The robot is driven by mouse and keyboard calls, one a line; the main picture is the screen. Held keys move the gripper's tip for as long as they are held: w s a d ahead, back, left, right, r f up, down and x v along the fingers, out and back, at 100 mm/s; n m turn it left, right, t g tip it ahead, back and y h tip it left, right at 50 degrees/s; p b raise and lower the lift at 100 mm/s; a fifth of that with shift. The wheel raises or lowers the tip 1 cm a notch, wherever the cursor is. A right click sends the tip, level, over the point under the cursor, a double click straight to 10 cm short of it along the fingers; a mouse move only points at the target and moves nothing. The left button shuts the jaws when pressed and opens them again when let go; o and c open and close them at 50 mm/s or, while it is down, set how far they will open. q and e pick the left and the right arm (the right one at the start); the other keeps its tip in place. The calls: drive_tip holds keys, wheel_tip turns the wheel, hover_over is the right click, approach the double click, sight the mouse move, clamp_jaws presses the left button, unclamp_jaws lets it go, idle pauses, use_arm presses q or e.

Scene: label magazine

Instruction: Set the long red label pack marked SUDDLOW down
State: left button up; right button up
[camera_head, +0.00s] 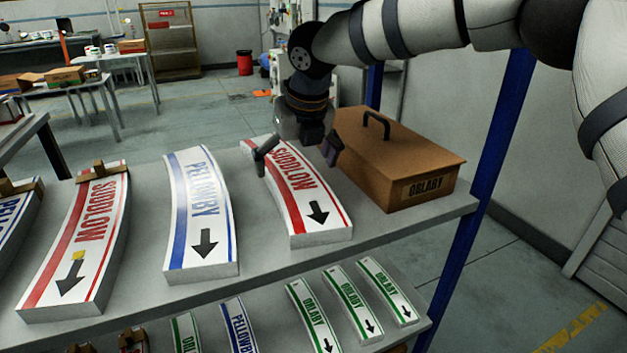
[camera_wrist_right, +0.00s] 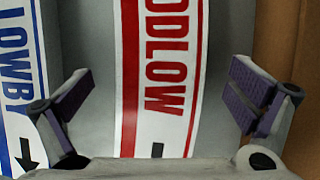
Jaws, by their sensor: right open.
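A long white and red label pack (camera_head: 305,200) lies on the upper shelf, at the right end of the row. Its lettering appears to read SUDDLOW, and its black arrow points to the near edge. My right gripper (camera_head: 297,153) is open above its far part and hides some of it. In the right wrist view the pack (camera_wrist_right: 168,60) lies between the spread fingers of the right gripper (camera_wrist_right: 165,102), with gaps on both sides. My left gripper is not in view.
A blue PELLOWBY pack (camera_head: 200,210) lies left of the red pack; it also shows in the wrist view (camera_wrist_right: 20,80). A brown ORLABY box (camera_head: 395,165) with a handle stands close on the right. Smaller packs (camera_head: 350,300) lie on the lower shelf.

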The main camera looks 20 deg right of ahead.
sight(316, 203)
drive_tip(key=s, duration=1)
drive_tip(key=shift+s+d+r, duration=0.1)
drive_tip(key=shift+d+r, duration=0.15)
drive_tip(key=shift+r, duration=0.05)
